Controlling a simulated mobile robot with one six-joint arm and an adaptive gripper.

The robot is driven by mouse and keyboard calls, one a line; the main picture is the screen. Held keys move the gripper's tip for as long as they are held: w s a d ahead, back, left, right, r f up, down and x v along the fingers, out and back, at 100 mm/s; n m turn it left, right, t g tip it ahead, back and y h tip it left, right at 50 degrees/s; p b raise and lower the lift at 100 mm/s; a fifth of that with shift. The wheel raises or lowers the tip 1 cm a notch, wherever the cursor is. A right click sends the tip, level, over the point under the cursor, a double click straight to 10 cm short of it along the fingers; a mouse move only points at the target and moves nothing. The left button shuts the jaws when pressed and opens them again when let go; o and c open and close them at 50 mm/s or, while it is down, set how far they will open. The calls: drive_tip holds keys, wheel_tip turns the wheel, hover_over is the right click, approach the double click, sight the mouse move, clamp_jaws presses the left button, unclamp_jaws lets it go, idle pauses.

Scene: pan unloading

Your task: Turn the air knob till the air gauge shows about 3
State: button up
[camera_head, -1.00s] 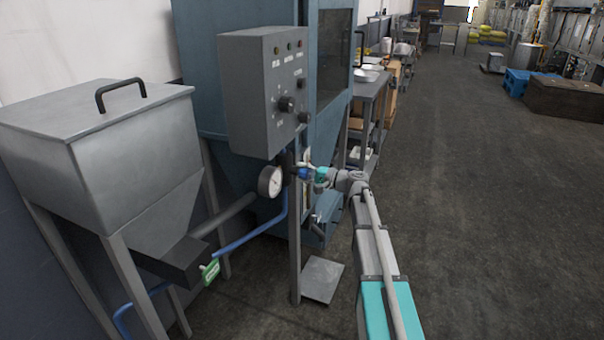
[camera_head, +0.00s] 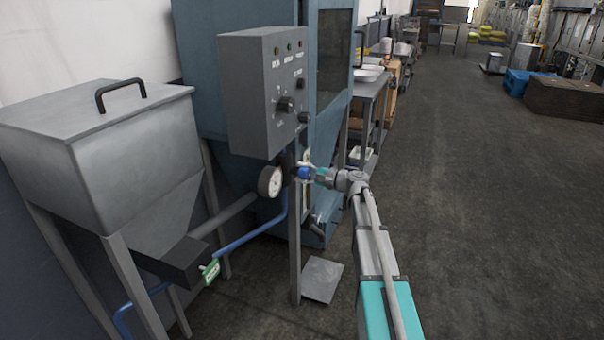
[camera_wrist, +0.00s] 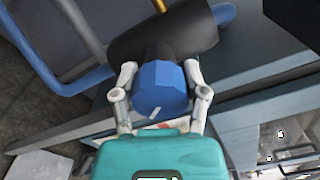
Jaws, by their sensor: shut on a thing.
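The air knob (camera_wrist: 160,90) is a blue faceted knob with a white mark near its lower edge, on a dark cylindrical body. In the head view it is a small blue spot (camera_head: 304,173) beside the grey post under the control box. My gripper (camera_wrist: 160,97) has its two fingers on either side of the knob and is shut on it. My gripper also shows in the head view (camera_head: 308,172), reaching in from the right. The air gauge (camera_head: 270,182) is a round white dial left of the post; its reading is too small to tell.
A grey control box (camera_head: 262,95) with knobs and lamps hangs just above the gripper. A metal hopper (camera_head: 100,140) stands at the left, with a blue hose (camera_head: 240,243) below. A blue cabinet (camera_head: 205,100) stands behind.

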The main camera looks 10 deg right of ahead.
drive_tip(key=o, duration=1.2)
drive_tip(key=shift+c, duration=0.2)
drive_tip(key=v, duration=1.2)
drive_tip(key=shift+a, duration=0.15)
